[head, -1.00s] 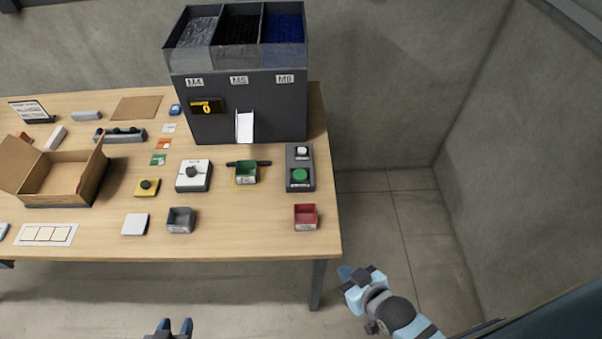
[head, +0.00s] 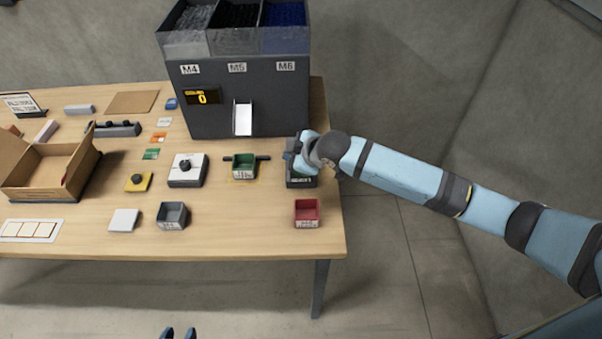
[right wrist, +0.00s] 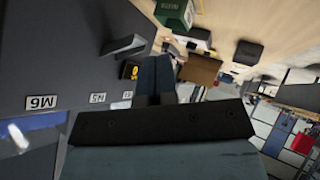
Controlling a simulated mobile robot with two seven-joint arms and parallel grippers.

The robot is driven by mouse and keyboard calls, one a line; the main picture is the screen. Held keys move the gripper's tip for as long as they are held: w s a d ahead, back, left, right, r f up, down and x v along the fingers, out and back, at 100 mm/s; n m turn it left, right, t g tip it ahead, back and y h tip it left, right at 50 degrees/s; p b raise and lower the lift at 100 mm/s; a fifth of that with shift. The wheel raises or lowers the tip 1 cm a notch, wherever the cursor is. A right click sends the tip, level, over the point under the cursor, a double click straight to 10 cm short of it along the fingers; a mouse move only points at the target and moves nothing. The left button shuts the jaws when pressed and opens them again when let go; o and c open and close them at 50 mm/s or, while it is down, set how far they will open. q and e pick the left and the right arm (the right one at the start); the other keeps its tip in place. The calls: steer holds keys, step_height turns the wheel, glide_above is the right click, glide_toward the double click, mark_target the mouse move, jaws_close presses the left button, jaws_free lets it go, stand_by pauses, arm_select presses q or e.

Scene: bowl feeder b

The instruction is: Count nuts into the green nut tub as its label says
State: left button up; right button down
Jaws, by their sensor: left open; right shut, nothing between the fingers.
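The green nut tub (head: 245,167) sits upright on the table below the feeder chute, between two dark side pieces. Its inside looks empty and its label is too small to read. It also shows at the top of the right wrist view (right wrist: 175,12). The nut feeder (head: 240,95) has bins marked M4, M5 and M6; its display (head: 202,97) reads 0. My right gripper (head: 291,158) is shut and empty over the button box (head: 301,183), hiding its buttons; contact cannot be told. My left gripper (head: 178,333) is open at the bottom edge, away from the table.
A red tub (head: 306,211) stands at the front right and a grey tub (head: 172,215) at the front middle. An open carton (head: 48,173) stands at the left. Free tabletop lies between the front tubs.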

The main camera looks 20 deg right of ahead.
arm_select(q)
steer(key=shift+f+b, duration=0.3)
steer(key=shift+f, duration=0.15)
arm_select(e)
steer(key=shift+n+h, duration=0.4)
steer(key=shift+h, duration=0.2)
steer(key=w+d, duration=0.1)
steer(key=w+d+r, duration=0.2)
steer(key=shift+w+d+r, duration=0.2)
steer(key=shift+w+r, duration=0.05)
steer(key=shift+w, duration=0.1)
step_height(320, 180, down, 7)
steer(key=b, duration=0.8)
steer(key=shift+f, duration=0.7)
arm_select(q)
step_height(320, 180, down, 6)
steer(key=shift+w+d+n, duration=0.25)
steer(key=shift+w+n, duration=0.05)
arm_select(e)
steer(key=shift+f, duration=0.2)
arm_select(q)
steer(key=shift+f, duration=0.1)
steer(key=shift+a+f, duration=0.1)
steer(key=shift+a, duration=0.05)
